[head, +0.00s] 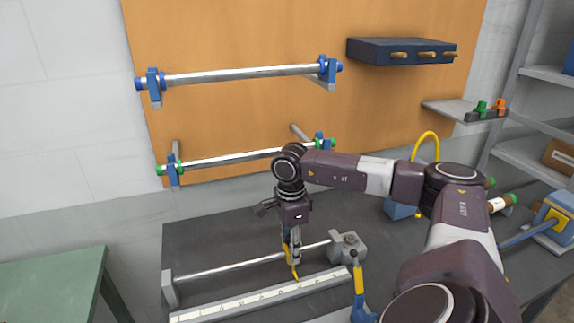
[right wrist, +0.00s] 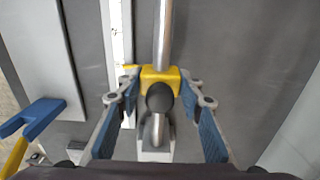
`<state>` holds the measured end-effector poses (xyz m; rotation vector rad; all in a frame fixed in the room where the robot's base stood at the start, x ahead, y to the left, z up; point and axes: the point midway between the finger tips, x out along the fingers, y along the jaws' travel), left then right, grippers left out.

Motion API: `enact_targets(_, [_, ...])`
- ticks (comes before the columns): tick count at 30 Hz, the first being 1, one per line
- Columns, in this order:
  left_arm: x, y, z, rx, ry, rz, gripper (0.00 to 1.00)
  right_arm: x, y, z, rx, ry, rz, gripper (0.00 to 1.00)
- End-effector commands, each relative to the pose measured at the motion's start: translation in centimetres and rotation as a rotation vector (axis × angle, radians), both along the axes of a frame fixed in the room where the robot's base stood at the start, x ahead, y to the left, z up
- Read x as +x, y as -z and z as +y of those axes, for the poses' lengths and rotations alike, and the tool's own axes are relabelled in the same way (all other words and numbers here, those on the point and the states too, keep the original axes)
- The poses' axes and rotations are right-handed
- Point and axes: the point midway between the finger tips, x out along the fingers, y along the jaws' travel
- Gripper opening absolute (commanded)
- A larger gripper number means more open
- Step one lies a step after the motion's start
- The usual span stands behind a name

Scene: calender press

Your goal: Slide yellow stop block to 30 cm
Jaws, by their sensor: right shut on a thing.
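The yellow stop block (head: 286,249) sits on a horizontal silver rod (head: 225,265) above the dark bench, right of the rod's middle. A thin yellow pointer (head: 295,272) reaches from it toward the pale ruler strip (head: 255,295); its reading is too small to tell. My right gripper (head: 293,258) points down over the rod and is shut on the block. In the right wrist view, the fingers of the right gripper (right wrist: 161,88) flank the yellow block (right wrist: 153,76), which has a dark round knob (right wrist: 160,97). My left gripper is not in view.
A grey end bracket (head: 348,247) holds the rod's right end, and another (head: 169,288) its left end. A blue-and-yellow lever (head: 359,283) stands right of the ruler. Two wall-mounted rollers (head: 240,74) hang behind. The rod left of the block is clear.

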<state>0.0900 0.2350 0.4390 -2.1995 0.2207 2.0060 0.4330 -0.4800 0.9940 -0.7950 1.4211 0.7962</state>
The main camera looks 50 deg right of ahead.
Motion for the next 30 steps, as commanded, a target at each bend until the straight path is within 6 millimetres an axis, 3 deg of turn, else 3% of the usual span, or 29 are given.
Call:
enact_targets(3, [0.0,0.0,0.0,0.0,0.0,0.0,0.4,0.1,-0.2,-0.1,-0.002,0.001,-0.005,0.07])
enact_targets(4, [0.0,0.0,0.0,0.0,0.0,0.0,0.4,0.1,-0.2,-0.1,-0.002,0.001,-0.005,0.35])
enact_targets(9, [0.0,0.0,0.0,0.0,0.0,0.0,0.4,0.1,-0.1,-0.1,-0.002,0.001,-0.003,0.54])
enact_targets(20, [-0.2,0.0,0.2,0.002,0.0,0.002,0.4,0.1,-0.5,0.0,0.0,0.001,-0.002,0.55])
enact_targets(23, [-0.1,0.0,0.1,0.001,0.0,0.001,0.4,0.1,-1.7,0.0,0.0,0.001,-0.004,0.55])
enact_targets(30, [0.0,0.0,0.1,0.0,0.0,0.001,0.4,0.2,-6.8,0.0,0.0,0.0,-0.008,0.55])
